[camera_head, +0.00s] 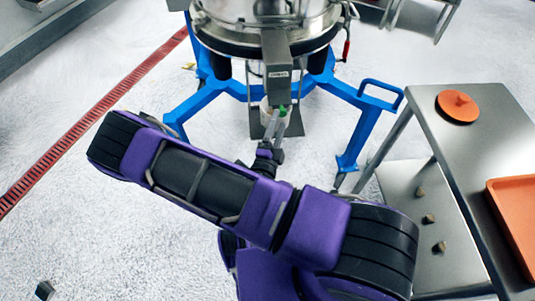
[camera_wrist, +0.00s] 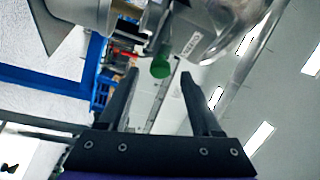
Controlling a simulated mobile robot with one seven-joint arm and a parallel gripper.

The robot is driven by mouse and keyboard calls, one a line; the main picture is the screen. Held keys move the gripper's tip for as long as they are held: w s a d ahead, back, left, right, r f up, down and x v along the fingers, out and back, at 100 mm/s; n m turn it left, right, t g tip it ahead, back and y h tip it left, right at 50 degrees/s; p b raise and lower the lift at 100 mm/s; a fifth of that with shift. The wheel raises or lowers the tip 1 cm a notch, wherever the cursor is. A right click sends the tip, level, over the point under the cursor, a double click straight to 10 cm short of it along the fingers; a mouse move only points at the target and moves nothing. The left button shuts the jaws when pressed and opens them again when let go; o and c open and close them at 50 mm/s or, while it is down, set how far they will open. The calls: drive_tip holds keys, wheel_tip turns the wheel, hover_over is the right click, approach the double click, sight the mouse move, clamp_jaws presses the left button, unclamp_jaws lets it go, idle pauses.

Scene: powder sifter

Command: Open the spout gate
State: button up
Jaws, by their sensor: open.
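The powder sifter (camera_head: 262,30) is a round metal vessel at the top of the head view. Its grey spout (camera_head: 277,60) points down toward me and carries a small label. A green knob (camera_head: 283,110) shows below the spout, close to my gripper (camera_head: 276,122). In the wrist view the green knob (camera_wrist: 160,68) hangs beyond and between the fingertips of my gripper (camera_wrist: 158,78). The dark fingers are spread apart with nothing held between them. I cannot tell whether the knob lies within the fingers' reach. The spout gate's own plate cannot be made out clearly.
A blue frame (camera_head: 222,88) with spread legs carries the sifter. A steel table (camera_head: 470,140) stands at the right with an orange lid (camera_head: 458,106) and an orange tray (camera_head: 515,225).

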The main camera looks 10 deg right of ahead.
drive_tip(key=v, duration=1.3)
drive_tip(key=shift+s, duration=0.1)
